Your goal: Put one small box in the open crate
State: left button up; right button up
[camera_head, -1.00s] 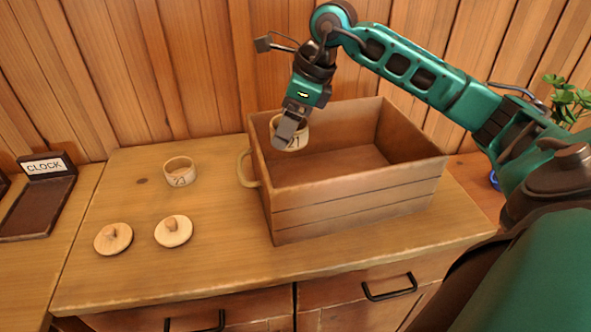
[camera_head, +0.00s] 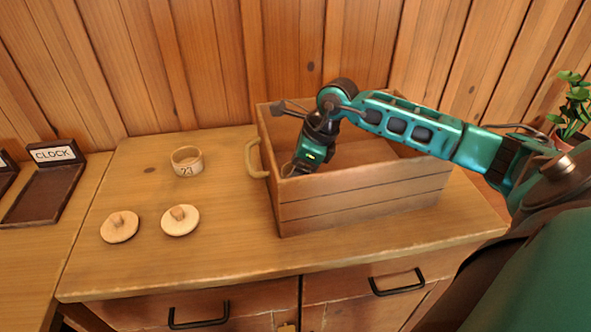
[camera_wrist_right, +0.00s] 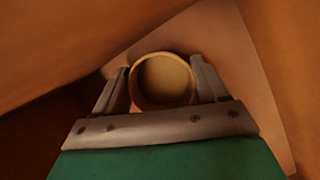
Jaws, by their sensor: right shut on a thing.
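The open wooden crate (camera_head: 365,203) stands on the cabinet top. My right gripper (camera_head: 292,169) reaches down inside the crate's left end, its tips partly hidden by the front wall. In the right wrist view my right gripper (camera_wrist_right: 163,88) is shut on a small round box (camera_wrist_right: 163,80), seen from above, open and empty, with the crate's inner walls around it. I cannot tell whether the box touches the crate floor. Another small round box (camera_head: 187,161), marked 73, stands left of the crate. Two round knobbed lids (camera_head: 120,227) and (camera_head: 180,220) lie in front of it. My left gripper is not in view.
A dark tray with a CLOCK sign (camera_head: 45,190) stands at the far left. A rope handle (camera_head: 256,158) sticks out from the crate's left side. A potted plant (camera_head: 577,105) is at the right. The cabinet top between box and crate is clear.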

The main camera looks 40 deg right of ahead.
jog(key=o, duration=1)
jog(key=shift+o, duration=0.2)
jog(key=shift+r, duration=0.1)
jog(key=shift+d+r, duration=0.1)
jog(key=shift+r, duration=0.15)
jog(key=v, duration=1.1)
jog(key=shift+r, duration=0.25)
